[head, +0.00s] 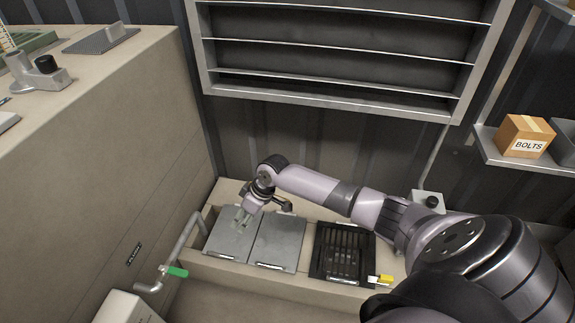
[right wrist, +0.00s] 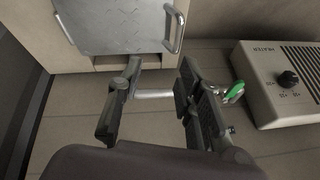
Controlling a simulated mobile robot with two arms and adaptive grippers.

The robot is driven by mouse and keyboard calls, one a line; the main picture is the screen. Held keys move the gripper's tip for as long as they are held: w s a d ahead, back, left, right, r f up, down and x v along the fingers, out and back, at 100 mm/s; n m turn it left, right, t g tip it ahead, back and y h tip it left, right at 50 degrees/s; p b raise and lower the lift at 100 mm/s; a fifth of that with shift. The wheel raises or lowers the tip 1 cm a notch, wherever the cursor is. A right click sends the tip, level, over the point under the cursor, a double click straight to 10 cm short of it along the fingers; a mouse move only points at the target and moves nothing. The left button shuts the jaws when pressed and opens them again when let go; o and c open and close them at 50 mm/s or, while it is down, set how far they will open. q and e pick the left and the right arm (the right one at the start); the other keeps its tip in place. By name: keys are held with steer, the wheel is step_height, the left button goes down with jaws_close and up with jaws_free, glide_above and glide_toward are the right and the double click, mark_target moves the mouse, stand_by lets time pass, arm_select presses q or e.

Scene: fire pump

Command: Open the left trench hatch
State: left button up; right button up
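The left trench hatch (head: 226,247) is a grey metal plate that appears to lie flat over the trench. A bar handle shows along its front edge. In the right wrist view the hatch plate (right wrist: 112,22) is at the top, with the handle (right wrist: 177,30) at its side. My right gripper (head: 243,217) is above the left hatch, toward its back half. In the right wrist view its fingers (right wrist: 158,100) are spread with nothing held between them. The handle is beyond the fingertips and appears apart from them. My left gripper is out of view.
A second grey hatch (head: 279,242) lies directly right, then a black grate (head: 338,252). A pipe with a green valve handle (head: 176,271) stands left in front. A heater box (right wrist: 275,88) sits on the floor. A tall beige cabinet (head: 120,150) bounds the left.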

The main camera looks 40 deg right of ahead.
steer(key=s+d+f+m+h+p, duration=0.1)
steer(key=s+f+p, duration=0.2)
steer(key=s+p, duration=0.5)
steer(key=s+d+f+m+h+p, duration=0.2)
steer(key=s+f+p, duration=0.1)
steer(key=s+p, duration=0.4)
steer(key=p, duration=0.3)
steer(key=shift+s+d, duration=0.15)
steer(key=shift+s, duration=0.2)
